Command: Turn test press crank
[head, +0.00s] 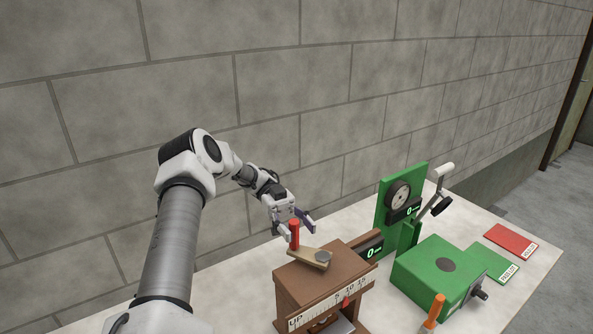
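A brown box (300,289) stands on the table with a printed scale and a small display on it. On its top is a flat wooden crank arm (307,257) with an upright red handle (294,236) at its left end and a grey hub at its right end. My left gripper (293,226) is at the red handle's upper part, its fingers spread to either side of it in the picture. The fingers look open; I cannot tell whether they touch the handle. My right gripper is not in view.
A green stand (387,206) with a dial, a display reading 0 and a white-handled lever (443,170) stands behind. A green box (431,265) with a black side knob sits right of the brown box. An orange handle (437,306), red card (509,240) and green card (492,263) are nearby.

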